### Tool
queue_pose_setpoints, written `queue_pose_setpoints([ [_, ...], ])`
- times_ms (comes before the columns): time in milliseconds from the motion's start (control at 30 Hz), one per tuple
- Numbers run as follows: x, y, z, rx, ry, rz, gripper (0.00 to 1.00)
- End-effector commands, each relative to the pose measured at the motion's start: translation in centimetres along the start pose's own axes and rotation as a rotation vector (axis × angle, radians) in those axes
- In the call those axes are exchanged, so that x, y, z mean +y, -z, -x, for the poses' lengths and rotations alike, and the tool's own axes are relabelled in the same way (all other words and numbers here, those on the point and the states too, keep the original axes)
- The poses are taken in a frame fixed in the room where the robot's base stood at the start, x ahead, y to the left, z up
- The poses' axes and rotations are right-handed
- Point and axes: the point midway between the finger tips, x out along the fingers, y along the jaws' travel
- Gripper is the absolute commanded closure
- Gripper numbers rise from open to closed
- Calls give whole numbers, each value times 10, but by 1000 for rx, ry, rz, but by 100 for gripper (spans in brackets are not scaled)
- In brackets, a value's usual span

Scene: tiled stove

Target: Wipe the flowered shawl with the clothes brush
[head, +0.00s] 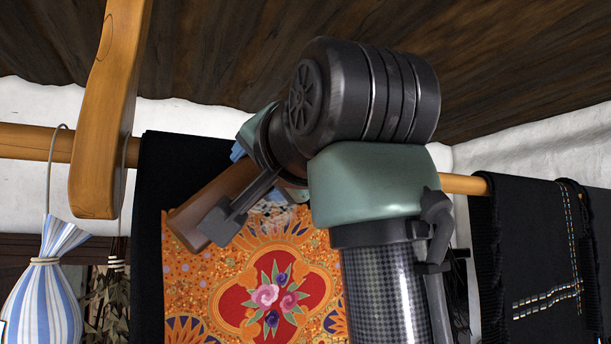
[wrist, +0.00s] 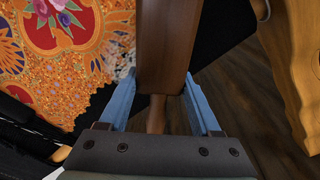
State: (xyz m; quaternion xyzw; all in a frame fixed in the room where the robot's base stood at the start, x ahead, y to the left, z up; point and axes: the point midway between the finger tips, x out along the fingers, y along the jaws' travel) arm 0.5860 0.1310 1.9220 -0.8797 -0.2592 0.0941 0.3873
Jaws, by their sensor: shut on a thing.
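The flowered shawl (head: 215,290) hangs over a wooden rail, orange with a red medallion, pink and purple flowers and a black border. It also shows at the left of the wrist view (wrist: 60,75). A pale greyish patch (head: 285,214) marks its upper part, partly behind my arm. The clothes brush (head: 205,205) is a brown wooden block, tilted in front of the shawl's upper left. My gripper (head: 238,151) is shut on it; in the wrist view the blue fingers (wrist: 160,76) flank the brush (wrist: 163,40). Its bristles are hidden, and I cannot tell whether it touches the shawl.
The wooden rail (head: 35,142) runs across the view. A wooden post (head: 105,110) stands near at the left. A striped bag (head: 48,290) and dried leaves (head: 107,300) hang at left. A black fringed cloth (head: 530,260) hangs at right. A dark plank ceiling (head: 240,50) is above.

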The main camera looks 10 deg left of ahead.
Motion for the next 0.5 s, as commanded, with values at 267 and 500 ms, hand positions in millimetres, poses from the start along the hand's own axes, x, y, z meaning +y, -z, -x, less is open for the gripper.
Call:
queue_pose_setpoints([
  [267,0,0,0,1,1,0,100],
  [500,0,0,-5,0,1,-1,100],
])
